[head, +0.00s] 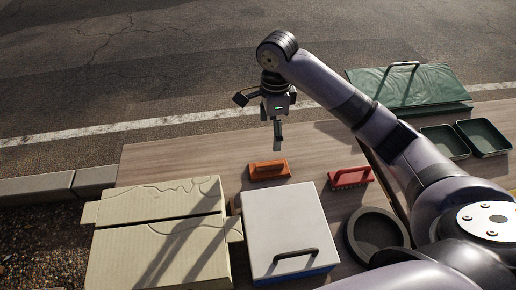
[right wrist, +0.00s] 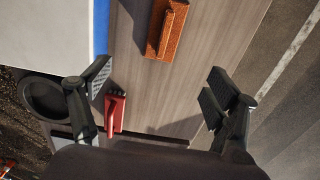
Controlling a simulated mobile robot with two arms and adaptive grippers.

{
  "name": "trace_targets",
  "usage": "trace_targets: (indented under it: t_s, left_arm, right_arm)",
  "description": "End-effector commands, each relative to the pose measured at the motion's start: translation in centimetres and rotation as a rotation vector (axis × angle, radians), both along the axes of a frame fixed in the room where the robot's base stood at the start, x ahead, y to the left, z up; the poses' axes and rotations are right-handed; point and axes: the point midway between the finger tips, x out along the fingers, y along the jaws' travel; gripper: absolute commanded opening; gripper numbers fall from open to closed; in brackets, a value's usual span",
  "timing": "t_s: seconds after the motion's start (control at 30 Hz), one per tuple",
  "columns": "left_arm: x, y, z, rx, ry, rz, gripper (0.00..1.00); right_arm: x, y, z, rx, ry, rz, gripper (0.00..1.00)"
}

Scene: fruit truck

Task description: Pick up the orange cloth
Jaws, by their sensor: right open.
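An orange item (head: 269,170) lies on the wooden table (head: 165,160), just beyond the white box. It looks like a block with a raised handle-like ridge rather than a soft cloth; it also shows at the top middle of the right wrist view (right wrist: 165,32). My right gripper (head: 262,117) is open and empty, raised above the table's far side, beyond the orange item in the head view. In the right wrist view its fingers (right wrist: 160,82) are spread wide, with the orange item apart from them, higher in the picture. My left gripper is not in view.
A white box (head: 284,225) with a dark handle stands nearer, beside a cardboard box (head: 155,250). A red brush (head: 350,178) and a round dark bowl (head: 376,232) lie to the right. Green trays (head: 483,137) and a green case (head: 408,88) are farther right.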

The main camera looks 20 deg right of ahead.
Motion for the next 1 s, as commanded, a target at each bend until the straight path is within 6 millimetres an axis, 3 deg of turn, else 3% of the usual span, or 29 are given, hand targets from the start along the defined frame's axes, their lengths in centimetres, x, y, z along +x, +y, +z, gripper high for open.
trace_targets:
  t_s: [0.1,0.23,0.6,1.0]
  left_arm:
    - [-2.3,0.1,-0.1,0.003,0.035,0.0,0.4]
    - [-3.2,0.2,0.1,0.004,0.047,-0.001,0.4]
    - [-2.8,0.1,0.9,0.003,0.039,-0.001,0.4]
    - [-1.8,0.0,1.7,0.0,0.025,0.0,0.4]
  right_arm:
    - [-0.1,0.0,-0.5,-0.001,0.002,0.0,0.82]
    - [-0.2,-0.1,-2.6,-0.003,0.006,-0.001,0.82]
    - [-0.1,-0.1,-10.3,-0.002,0.004,-0.001,0.82]
    - [0.2,-0.2,-14.0,-0.002,0.004,-0.002,0.82]
